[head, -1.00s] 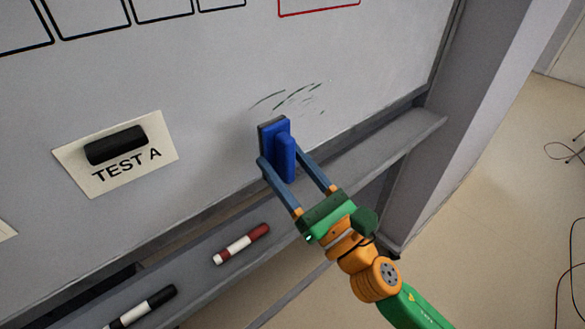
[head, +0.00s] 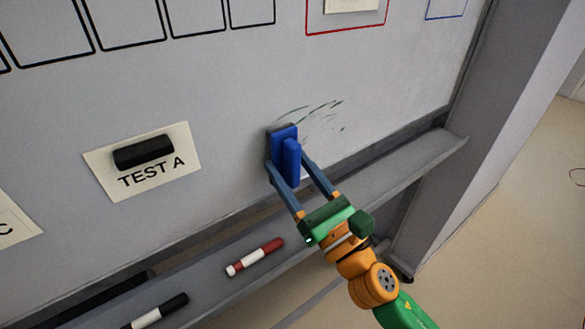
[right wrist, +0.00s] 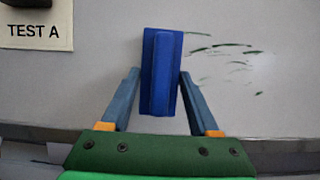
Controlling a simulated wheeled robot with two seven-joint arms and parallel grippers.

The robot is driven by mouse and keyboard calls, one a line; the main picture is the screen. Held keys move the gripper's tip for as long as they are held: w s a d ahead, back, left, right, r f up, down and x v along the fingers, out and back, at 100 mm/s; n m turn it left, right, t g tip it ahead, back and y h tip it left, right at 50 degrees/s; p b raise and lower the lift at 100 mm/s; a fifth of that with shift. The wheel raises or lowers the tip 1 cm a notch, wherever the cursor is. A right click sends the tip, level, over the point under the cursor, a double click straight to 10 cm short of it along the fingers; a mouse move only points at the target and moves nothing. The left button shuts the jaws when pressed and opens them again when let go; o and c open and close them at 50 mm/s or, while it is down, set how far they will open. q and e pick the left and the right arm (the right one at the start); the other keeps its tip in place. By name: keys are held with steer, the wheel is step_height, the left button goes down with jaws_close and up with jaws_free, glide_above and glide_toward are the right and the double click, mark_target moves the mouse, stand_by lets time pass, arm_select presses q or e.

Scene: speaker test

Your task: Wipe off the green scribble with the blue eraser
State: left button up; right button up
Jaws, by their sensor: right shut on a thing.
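The blue eraser (head: 286,158) is upright against the whiteboard, or very close to it, between the fingers of my right gripper (head: 288,172). The right gripper is shut on it. The green scribble (head: 318,117) is a set of broken dark green strokes just right of and above the eraser. In the right wrist view the eraser (right wrist: 161,72) stands between the fingers, and the scribble (right wrist: 232,60) lies to its right. The eraser may hide part of the scribble. My left gripper is not in view.
A black eraser-like block (head: 143,152) sits on the "TEST A" card (head: 190,165) on the board. The tray (head: 400,158) below holds a red-and-white marker (head: 255,257) and a black-and-white marker (head: 160,311). Framed boxes line the board's top. The board around the scribble is clear.

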steer(key=shift+w+a, duration=0.45)
steer(key=shift+w, duration=0.2)
steer(key=shift+d, duration=0.1)
